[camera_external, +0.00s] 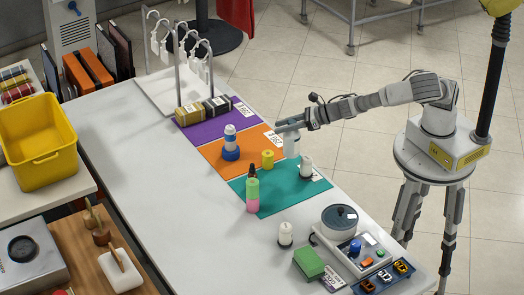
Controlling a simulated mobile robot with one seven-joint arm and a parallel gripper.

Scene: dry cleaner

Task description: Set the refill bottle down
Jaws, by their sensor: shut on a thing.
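My gripper (291,126) is shut on a pale, whitish bottle, the refill bottle (291,148), near its top. The bottle is upright by the right edge of the orange mat (215,154), close to the teal mat (280,198). I cannot tell whether its base touches the surface. The fingers and arm hide its top.
A blue-and-white bottle (230,142) and a yellow container (268,159) stand left of the held bottle. A white bottle (306,167) stands close below it. A green-and-pink bottle (252,192) stands on the teal mat. The table's left part (150,165) is clear.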

